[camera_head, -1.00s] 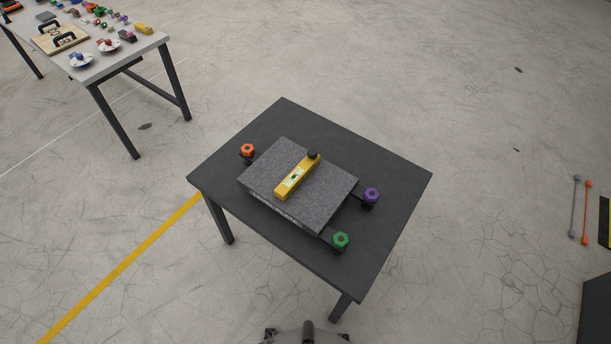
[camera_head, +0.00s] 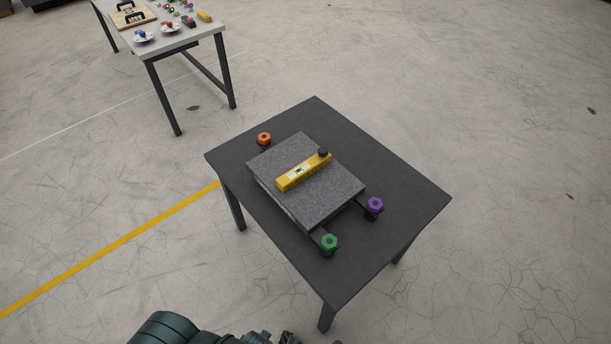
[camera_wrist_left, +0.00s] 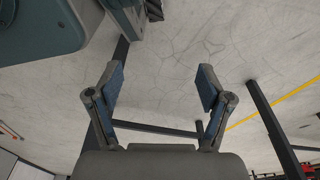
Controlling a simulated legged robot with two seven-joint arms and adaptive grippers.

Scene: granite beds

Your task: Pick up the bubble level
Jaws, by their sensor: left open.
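The yellow bubble level (camera_head: 304,171), with a dark knob at its far right end, lies diagonally on the grey granite plate (camera_head: 325,205). The plate sits on the dark table (camera_head: 410,195). My left arm shows at the bottom edge of the head view, short of the table. In the left wrist view my left gripper (camera_wrist_left: 161,80) is open and empty, its two blue-padded fingers apart, with floor and table legs beyond. The level is not in the wrist view. My right gripper is not in view.
Orange (camera_head: 264,138), purple (camera_head: 375,204) and green (camera_head: 330,242) knobs stick out around the plate. A second table (camera_head: 150,50) with a wooden board and several small items stands at the upper left. The floor around the dark table is clear.

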